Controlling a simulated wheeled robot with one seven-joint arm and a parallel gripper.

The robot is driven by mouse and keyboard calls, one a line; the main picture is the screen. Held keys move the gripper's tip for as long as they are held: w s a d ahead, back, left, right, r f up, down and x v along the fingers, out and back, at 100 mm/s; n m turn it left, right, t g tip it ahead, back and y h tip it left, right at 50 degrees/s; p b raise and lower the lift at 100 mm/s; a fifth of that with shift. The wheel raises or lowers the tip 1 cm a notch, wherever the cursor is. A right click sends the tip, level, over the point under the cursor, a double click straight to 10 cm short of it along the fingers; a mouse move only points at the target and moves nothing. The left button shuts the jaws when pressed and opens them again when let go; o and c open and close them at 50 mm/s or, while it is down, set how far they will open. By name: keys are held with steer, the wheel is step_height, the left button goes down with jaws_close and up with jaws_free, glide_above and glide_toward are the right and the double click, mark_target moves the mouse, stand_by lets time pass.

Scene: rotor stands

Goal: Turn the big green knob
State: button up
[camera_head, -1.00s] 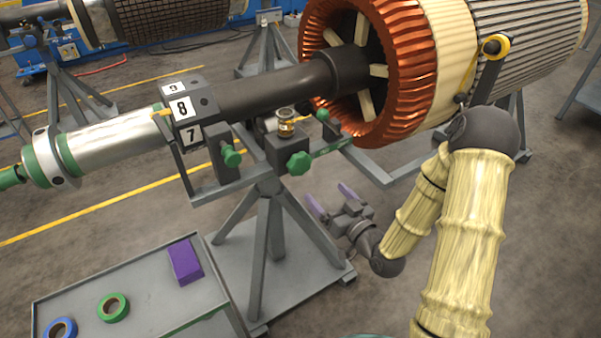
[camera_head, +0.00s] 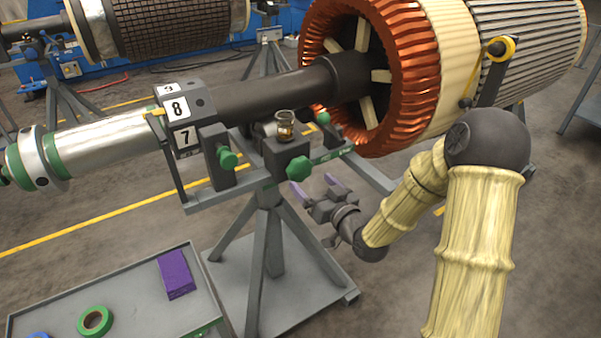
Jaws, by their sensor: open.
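The big green knob (camera_head: 299,168) is a lobed knob on the front of a dark block on the grey rotor stand (camera_head: 230,186). A smaller green knob (camera_head: 228,159) sits to its left on another block. My gripper (camera_head: 316,189) has purple fingers and is open and empty. It is just below and to the right of the big green knob in the picture, apart from it as far as I can tell. Both fingers point up and to the left.
The rotor shaft (camera_head: 270,92) and copper-coloured winding (camera_head: 395,70) lie above the stand. A grey cart (camera_head: 125,290) at lower left holds a purple box (camera_head: 176,274) and green tape (camera_head: 95,321).

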mark_target(302, 173)
steer(key=x, duration=0.6)
steer(key=shift+w+a, duration=0.3)
steer(key=c, duration=1)
